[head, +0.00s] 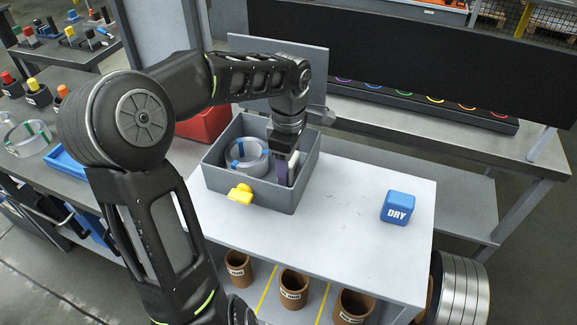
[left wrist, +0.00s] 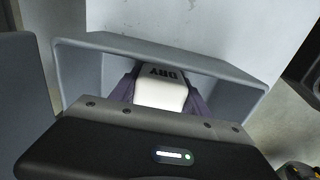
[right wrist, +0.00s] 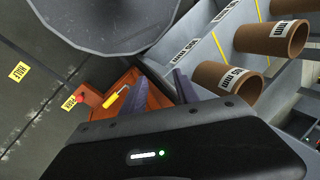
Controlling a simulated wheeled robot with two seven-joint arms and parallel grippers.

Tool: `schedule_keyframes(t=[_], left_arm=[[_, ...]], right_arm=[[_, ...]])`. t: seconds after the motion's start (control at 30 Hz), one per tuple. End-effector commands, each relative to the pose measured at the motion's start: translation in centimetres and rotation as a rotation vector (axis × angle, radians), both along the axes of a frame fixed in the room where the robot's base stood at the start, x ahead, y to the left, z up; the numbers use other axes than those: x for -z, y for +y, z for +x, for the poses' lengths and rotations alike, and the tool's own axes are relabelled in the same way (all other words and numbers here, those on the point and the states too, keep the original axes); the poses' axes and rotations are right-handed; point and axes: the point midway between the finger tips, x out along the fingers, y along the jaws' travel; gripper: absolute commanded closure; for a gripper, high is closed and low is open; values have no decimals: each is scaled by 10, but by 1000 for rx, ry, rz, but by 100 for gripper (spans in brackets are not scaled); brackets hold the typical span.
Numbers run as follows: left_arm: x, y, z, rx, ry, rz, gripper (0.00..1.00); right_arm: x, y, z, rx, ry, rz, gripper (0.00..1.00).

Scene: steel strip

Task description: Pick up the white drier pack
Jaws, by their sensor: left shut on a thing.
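The white drier pack (left wrist: 160,93), marked DRY, is between the purple fingers of my left gripper (left wrist: 160,88) in the left wrist view. In the head view my left gripper (head: 288,170) reaches down into a grey bin (head: 250,190), and a sliver of the white pack (head: 294,161) shows beside a finger. The gripper is shut on the pack, inside the bin walls. Its lower part is hidden. My right gripper (right wrist: 161,90) is open and empty in the right wrist view.
A clear roll with blue tape (head: 247,160) lies in the bin, left of my gripper. A yellow clip (head: 240,195) sits on the bin's front wall. A blue DRY block (head: 398,208) stands on the white table (head: 345,235). Brown tubes (head: 292,288) stand below.

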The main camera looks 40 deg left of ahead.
Motion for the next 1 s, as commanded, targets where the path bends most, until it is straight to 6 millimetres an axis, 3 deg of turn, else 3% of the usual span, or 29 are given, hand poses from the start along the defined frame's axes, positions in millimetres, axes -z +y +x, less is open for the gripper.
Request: schedule_keyframes(t=[0.33,0.7,0.77,1.0], left_arm=[[-10,1,1,0,-1,3,88],[-76,0,1,0,-4,1,88],[-91,0,1,1,-2,1,88],[-101,0,0,0,0,0,88]], right_arm=[[2,0,0,0,0,0,64],[9,1,1,-1,-3,3,64],[-1,0,0,-1,-2,2,64],[-4,0,-1,1,1,-1,64]])
